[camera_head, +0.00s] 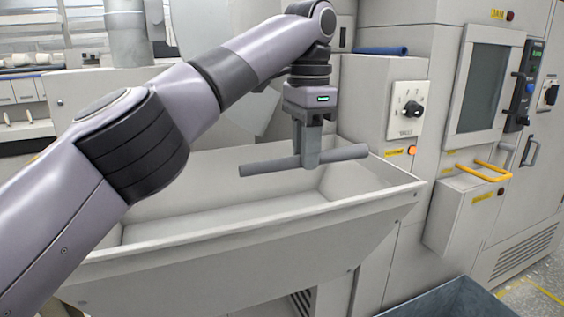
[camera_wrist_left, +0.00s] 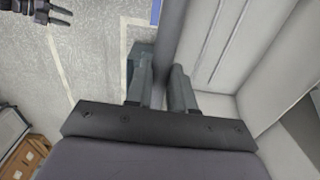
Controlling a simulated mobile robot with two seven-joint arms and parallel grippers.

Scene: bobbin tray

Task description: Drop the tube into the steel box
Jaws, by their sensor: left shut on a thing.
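The grey tube (camera_head: 267,167) is held crosswise, near its middle, in my left gripper (camera_head: 310,160), which is shut on it. The tube hangs over the big pale trough, clear of its floor, with its right end near the trough's right rim. In the left wrist view the tube (camera_wrist_left: 168,40) runs up the picture from between the fingers (camera_wrist_left: 161,92). The steel box (camera_head: 455,303) is blue-grey and stands at the bottom right, cut off by the picture's edge. My right gripper (camera_wrist_left: 58,14) shows at the wrist view's top left, apart from everything; its jaw opening is unclear.
The pale trough (camera_head: 240,236) has raised, sloping walls below my left gripper. The machine front to the right carries a yellow handle (camera_head: 484,171) and a knob panel (camera_head: 407,110). A blue tube (camera_head: 381,51) lies on a ledge behind. A brown wooden crate (camera_wrist_left: 25,155) stands lower left.

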